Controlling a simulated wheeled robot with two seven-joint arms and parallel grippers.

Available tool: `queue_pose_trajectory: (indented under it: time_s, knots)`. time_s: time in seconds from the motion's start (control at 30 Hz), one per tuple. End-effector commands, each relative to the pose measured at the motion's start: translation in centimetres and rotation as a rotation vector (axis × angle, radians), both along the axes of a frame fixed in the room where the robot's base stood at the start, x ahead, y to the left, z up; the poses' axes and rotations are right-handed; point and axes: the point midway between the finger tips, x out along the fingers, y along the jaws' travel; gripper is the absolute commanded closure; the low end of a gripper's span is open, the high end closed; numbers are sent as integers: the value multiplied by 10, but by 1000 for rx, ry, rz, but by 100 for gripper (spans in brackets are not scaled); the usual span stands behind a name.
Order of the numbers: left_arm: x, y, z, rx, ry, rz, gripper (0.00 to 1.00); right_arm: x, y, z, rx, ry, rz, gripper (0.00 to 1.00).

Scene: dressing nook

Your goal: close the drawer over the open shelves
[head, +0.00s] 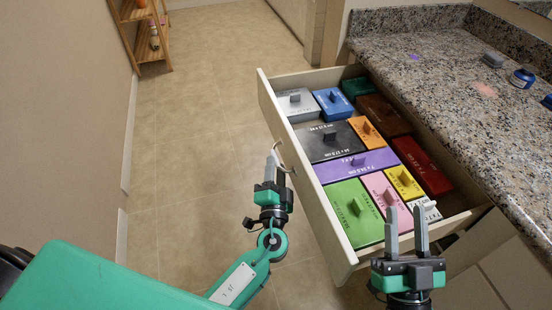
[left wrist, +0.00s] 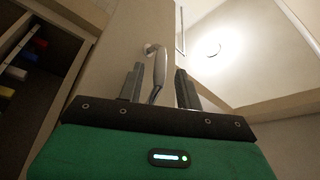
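The drawer (head: 322,222) is pulled far out from under the granite counter and holds several coloured lidded boxes. Its curved metal handle (head: 277,147) is on the front face; the handle also shows in the left wrist view (left wrist: 159,70). My left gripper (head: 273,168) is at the handle, its fingers (left wrist: 160,88) on either side of the bar with a visible gap. My right gripper (head: 406,228) is open and empty, in front of the drawer's near right corner in the head view. The open shelves (left wrist: 35,65) appear at the left wrist view's left, holding coloured items.
The granite counter (head: 435,75) carries a blue jar (head: 522,78) and a grey item (head: 493,60). A wooden rack (head: 140,40) stands by the far left wall. The tiled floor (head: 200,120) left of the drawer is clear.

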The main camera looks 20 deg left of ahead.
Motion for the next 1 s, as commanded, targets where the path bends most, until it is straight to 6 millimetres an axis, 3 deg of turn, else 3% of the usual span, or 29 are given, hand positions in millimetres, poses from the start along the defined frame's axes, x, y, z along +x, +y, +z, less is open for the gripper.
queue_pose_trajectory:
  time_s: [0.2, 0.57, 0.73, 1.0]
  knots:
    - [23, 6, 5, 2, 1, 0, 65, 2, 3, -8, -11, 49, 7, 64]
    - [27, 7, 6, 1, 1, 0, 65, 2, 4, -11, -15, 60, 9, 64]
    - [27, 7, 6, 1, 1, 0, 98, 2, 4, -11, -15, 60, 10, 64]
    - [27, 7, 5, 1, 1, 0, 100, 2, 3, -11, -14, 57, 10, 64]
